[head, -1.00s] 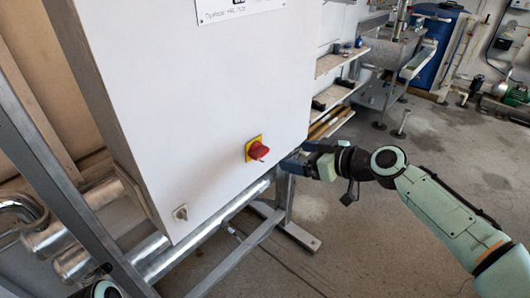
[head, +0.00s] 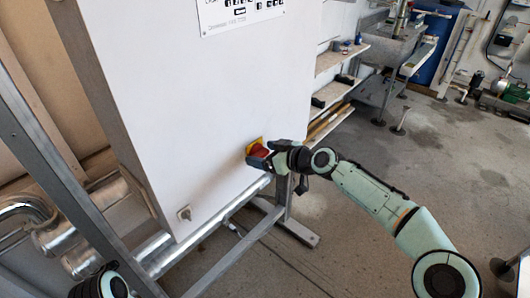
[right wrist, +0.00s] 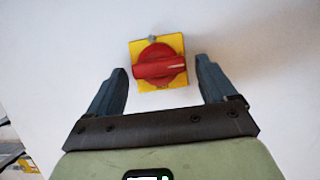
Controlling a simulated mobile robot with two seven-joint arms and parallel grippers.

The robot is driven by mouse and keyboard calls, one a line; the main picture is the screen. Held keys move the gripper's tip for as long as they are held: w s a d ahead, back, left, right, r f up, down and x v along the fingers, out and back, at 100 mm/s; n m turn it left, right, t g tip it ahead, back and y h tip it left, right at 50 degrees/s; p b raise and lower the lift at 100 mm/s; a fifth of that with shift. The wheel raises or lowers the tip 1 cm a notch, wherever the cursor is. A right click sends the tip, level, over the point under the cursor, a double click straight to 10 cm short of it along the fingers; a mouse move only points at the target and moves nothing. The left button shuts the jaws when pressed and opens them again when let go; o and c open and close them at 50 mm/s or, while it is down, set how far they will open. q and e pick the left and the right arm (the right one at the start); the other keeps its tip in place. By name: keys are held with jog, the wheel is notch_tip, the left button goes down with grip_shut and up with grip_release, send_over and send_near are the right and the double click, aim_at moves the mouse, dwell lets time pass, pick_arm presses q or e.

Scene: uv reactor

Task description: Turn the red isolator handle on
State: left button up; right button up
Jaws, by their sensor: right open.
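The red isolator handle (head: 258,150) sits on a yellow square plate on the front of the white cabinet (head: 210,100). In the right wrist view the red handle (right wrist: 160,66) lies roughly level on its yellow plate (right wrist: 141,47), with a pale mark at its right end. My right gripper (head: 263,157) is at the handle and partly covers it in the head view. In the right wrist view its two fingers (right wrist: 160,82) are open, one to each side of the handle's lower part, with gaps on both sides. Contact is not visible. A small part of my left arm shows at the bottom left; its gripper is not visible.
A small grey switch (head: 184,213) is low on the cabinet front. A metal frame and silver pipes (head: 85,262) run at the left and below the cabinet. Shelves (head: 335,95) and a blue barrel (head: 437,45) stand behind. The floor (head: 370,240) at right is mostly open.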

jog(key=c, duration=1.1)
jog(key=shift+o, duration=0.2)
jog(key=shift+w+d+m+g+y, duration=0.1)
jog(key=shift+m+g+y, duration=0.3)
jog(key=shift+m, duration=0.4)
jog(key=shift+w+d+m+g+y+p, duration=0.1)
jog(key=shift+m+g+y+p, duration=0.3)
jog(key=shift+m, duration=0.35)
jog(key=shift+w+d+m+g+y+p, duration=0.1)
jog(key=shift+m+g+y+p, duration=0.15)
jog(key=shift+m+y, duration=0.4)
jog(key=o, duration=1.1)
jog(key=shift+c, duration=0.2)
